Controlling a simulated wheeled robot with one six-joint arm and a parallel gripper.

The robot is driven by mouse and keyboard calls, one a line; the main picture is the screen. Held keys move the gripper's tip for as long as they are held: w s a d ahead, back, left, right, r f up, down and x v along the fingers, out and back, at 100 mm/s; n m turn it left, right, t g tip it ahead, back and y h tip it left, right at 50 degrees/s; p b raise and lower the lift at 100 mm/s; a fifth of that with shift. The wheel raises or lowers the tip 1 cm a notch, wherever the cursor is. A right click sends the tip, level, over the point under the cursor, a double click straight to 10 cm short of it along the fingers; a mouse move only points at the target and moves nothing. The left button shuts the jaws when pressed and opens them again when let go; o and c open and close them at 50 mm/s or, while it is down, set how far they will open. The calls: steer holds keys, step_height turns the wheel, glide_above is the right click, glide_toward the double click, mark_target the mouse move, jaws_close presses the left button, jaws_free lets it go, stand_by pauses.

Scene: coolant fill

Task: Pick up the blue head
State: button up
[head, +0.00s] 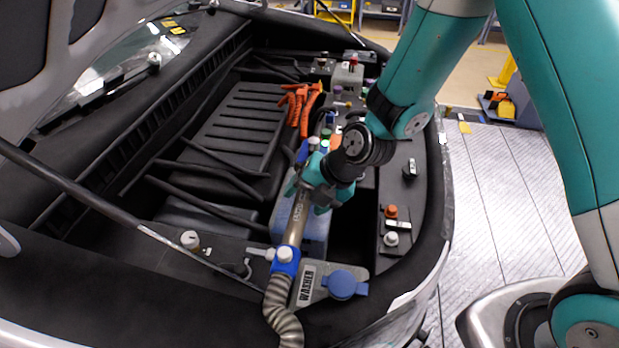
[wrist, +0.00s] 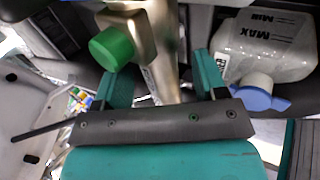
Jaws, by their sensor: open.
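The blue head (head: 285,261) is a grey-brown metal tube with a blue collar at its lower end, where a ribbed hose joins. It lies tilted in the engine bay. My gripper (head: 307,196) is at the tube's upper part, its teal fingers spread on either side. In the wrist view the bare metal tube (wrist: 163,45) runs between the two fingers of my gripper (wrist: 162,80), with gaps visible beside it. The blue collar is not clearly visible there. Whether a finger touches the tube I cannot tell.
A washer panel with a blue cap (head: 342,284) lies near the blue collar. A green cap (wrist: 112,48) and a translucent reservoir (wrist: 262,50) flank the tube. Orange cables (head: 300,105) lie farther back. A prop rod (head: 90,200) crosses the left side.

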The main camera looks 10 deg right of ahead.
steer(key=shift+p+x, duration=0.45)
steer(key=shift+x, duration=1.15)
jaws_close()
steer(key=shift+r, duration=0.1)
